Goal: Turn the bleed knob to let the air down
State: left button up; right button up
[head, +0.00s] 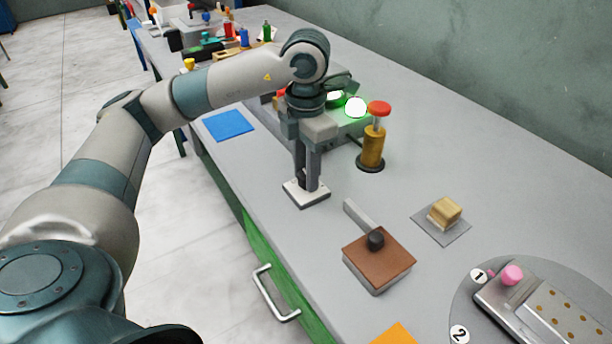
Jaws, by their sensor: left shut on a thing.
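My left gripper (307,186) points straight down over a small white base plate (310,201) near the bench's front edge. Its fingers are shut on a small dark knob that stands on this plate. The fingers hide most of the knob, so its turn angle cannot be told. I take it for the bleed knob. A brass cylinder with a red cap (373,145) stands upright behind and to the right of the gripper. A bright greenish-white lamp (355,107) glows beside it. My right gripper is not in view.
A brown block with a black knob (384,260) and a tan block on a grey pad (445,213) lie to the right. A round grey plate (462,302) carries a pink-knobbed device. A blue mat (228,125) lies at left. Clear bench surrounds the white plate.

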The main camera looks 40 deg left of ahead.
pick_arm(q)
jog(key=shift+n+b, duration=0.35)
jog(key=shift+n, duration=0.95)
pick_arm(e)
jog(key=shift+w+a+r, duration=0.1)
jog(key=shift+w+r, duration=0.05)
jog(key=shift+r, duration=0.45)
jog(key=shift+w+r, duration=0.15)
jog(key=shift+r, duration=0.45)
pick_arm(q)
jog(key=shift+r, duration=0.1)
jog(key=o, duration=1.1)
jog(key=shift+c, duration=0.2)
jog(key=shift+r, duration=0.1)
